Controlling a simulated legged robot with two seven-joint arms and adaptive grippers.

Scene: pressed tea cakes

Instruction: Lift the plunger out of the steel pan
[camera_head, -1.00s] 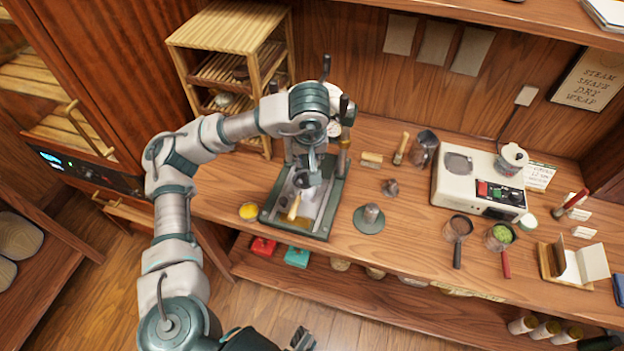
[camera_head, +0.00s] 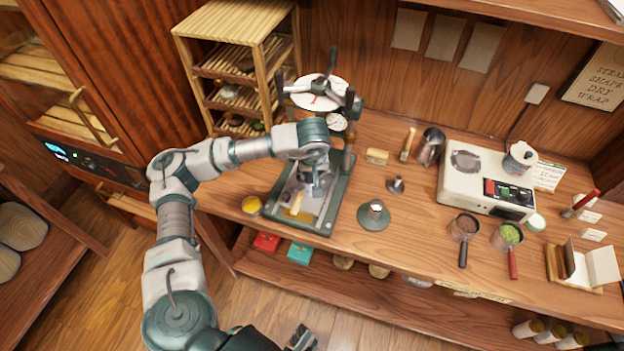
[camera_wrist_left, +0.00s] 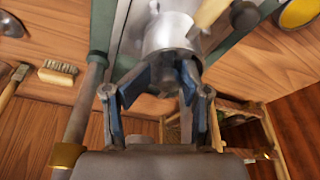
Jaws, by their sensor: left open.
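A press with a dark green frame (camera_head: 330,217) stands on the counter at the left. A bright steel cylinder (camera_wrist_left: 170,38) stands inside it, and I take this to be the steel pan. My left gripper (camera_head: 316,186) reaches down into the press and also shows in the left wrist view (camera_wrist_left: 163,82). Its fingers are open, one on each side of a small dark stub at the cylinder's near end, which may be the plunger. I cannot tell whether they touch it. The stub's join with the pan is partly hidden. A dark gripper-like part, perhaps my right gripper (camera_head: 301,338), shows at the bottom edge.
A wooden rack (camera_head: 237,70) stands behind. The press's posts and levers closely surround my left gripper. A white machine (camera_head: 486,178) is farther right.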

